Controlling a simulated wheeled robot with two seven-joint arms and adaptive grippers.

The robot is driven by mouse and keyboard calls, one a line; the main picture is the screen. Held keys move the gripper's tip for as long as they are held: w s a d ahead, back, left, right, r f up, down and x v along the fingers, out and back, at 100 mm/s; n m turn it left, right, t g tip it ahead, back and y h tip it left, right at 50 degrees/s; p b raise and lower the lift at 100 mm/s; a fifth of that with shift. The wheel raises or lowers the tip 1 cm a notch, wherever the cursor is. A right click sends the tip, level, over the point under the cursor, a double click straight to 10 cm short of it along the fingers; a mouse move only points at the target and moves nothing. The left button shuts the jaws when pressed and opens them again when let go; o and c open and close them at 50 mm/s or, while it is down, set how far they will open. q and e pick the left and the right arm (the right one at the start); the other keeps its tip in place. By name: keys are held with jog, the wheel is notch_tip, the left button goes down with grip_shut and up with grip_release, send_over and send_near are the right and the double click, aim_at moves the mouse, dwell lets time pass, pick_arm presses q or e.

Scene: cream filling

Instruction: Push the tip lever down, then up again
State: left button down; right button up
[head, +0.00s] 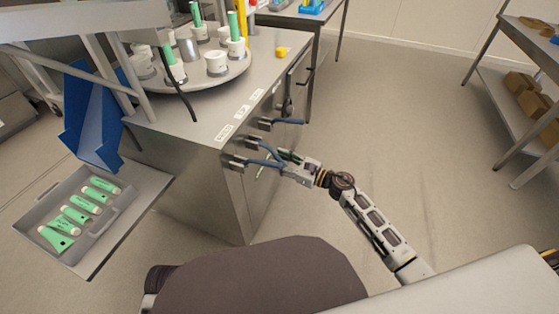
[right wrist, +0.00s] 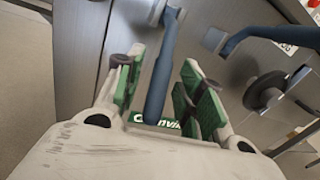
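Two blue-handled levers stick out from the side of the steel machine. The nearer lever (head: 264,163) has its handle by my right gripper (head: 282,160); the farther lever (head: 286,122) stands beyond it. In the right wrist view, the nearer lever's blue handle (right wrist: 161,75) lies between the green-padded fingers of my right gripper (right wrist: 160,88). Gaps show on both sides, so the fingers are open around it. The farther lever (right wrist: 268,36) is at upper right there. The labels are too small to read, so I cannot tell which is the tip lever. My left gripper is out of view.
The machine (head: 210,150) carries a round turntable (head: 200,85) with white holders and green tubes. A black round knob (right wrist: 265,92) is right of the gripper. A tray (head: 110,225) holds several green tubes at left. Floor right of the machine is clear.

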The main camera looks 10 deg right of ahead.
jog(key=shift+w+a, duration=0.1)
jog(key=shift+a, duration=0.1)
grip_shut()
dwell(0.3)
